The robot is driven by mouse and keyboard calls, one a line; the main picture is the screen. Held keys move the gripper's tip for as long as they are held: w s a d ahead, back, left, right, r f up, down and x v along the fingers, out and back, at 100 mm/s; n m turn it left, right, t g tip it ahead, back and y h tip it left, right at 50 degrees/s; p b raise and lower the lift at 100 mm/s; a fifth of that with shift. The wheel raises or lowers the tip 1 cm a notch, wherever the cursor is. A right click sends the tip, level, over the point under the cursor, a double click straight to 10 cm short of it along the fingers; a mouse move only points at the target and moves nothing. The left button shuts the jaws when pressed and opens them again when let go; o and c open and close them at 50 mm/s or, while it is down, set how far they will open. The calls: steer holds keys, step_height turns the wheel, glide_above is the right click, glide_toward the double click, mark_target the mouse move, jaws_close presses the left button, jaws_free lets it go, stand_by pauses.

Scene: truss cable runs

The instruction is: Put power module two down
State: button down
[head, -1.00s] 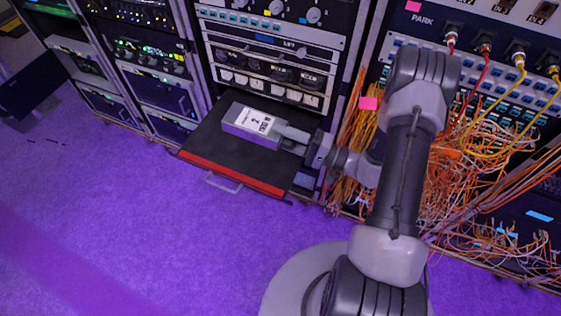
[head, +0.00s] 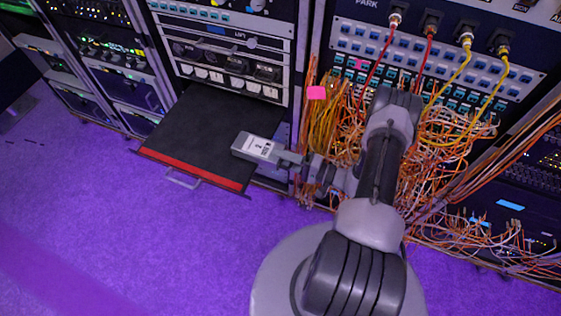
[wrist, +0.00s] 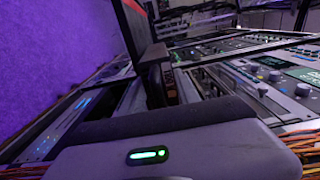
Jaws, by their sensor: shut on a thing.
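Power module two (head: 257,148), a grey box with a white label marked 2, is in the head view at the right edge of the pulled-out black tray (head: 195,125). My gripper (head: 289,159) comes from the right and is shut on the module's right end. The module overlaps the tray's right edge in the picture. I cannot tell whether it touches the tray or hangs above it. In the wrist view the grip is dark and the label does not show.
The tray has a red front strip (head: 190,168) and a handle (head: 183,180); its top is otherwise bare. Orange cables (head: 335,125) hang close behind my arm on the right. Racks stand along the back. Purple floor (head: 90,220) is open in front.

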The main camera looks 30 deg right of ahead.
steer(key=shift+f, duration=0.5)
steer(key=shift+r, duration=0.15)
steer(key=c, duration=0.9)
jaws_free()
